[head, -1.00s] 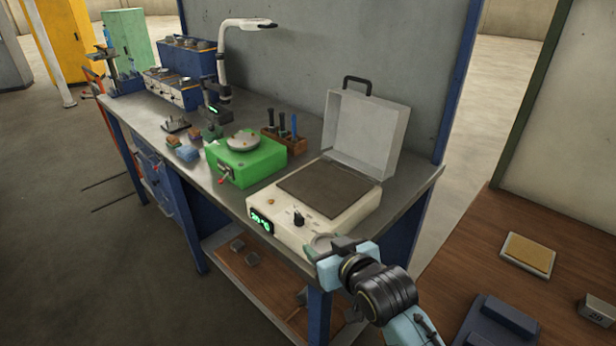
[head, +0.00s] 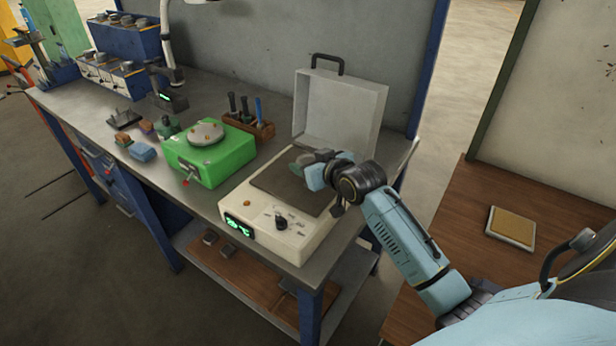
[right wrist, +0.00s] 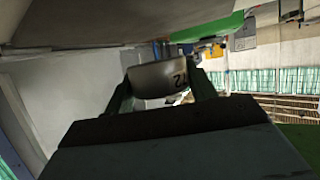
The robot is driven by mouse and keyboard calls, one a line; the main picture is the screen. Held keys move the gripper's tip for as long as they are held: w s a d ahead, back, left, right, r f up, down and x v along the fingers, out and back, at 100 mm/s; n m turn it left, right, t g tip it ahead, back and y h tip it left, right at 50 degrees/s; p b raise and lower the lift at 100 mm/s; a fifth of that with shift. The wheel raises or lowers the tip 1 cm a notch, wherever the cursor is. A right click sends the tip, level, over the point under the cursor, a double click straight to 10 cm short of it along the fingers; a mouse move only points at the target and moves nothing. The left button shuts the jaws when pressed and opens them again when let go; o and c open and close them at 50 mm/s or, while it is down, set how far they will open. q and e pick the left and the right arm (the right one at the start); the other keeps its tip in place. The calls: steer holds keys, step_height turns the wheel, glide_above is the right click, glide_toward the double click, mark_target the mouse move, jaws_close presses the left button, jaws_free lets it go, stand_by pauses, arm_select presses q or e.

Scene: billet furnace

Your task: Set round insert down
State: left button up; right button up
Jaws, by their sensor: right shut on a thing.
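My right gripper (head: 304,164) is over the dark plate (head: 278,190) of the cream heater box, in front of its raised lid. The gripper is shut on the round insert. In the right wrist view the insert (right wrist: 158,78) is a grey metal piece with a dark number on its side, held between the two fingers (right wrist: 160,90). In the head view the fingers and wrist mostly hide it. I cannot tell whether the insert touches the plate. My left gripper is not in view.
The heater's open lid (head: 340,108) stands behind the plate. Its front panel carries a knob and a lit display (head: 239,226). A green box with a round disc (head: 207,133) stands to the left. A tool block (head: 250,125) is behind it.

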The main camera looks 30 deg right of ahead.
steer(key=shift+w+f, duration=0.1)
steer(key=shift+f, duration=1.9)
steer(key=shift+f, duration=0.1)
steer(key=o, duration=1.5)
steer(key=shift+f, duration=0.1)
steer(key=v, duration=1.2)
steer(key=shift+p, duration=0.35)
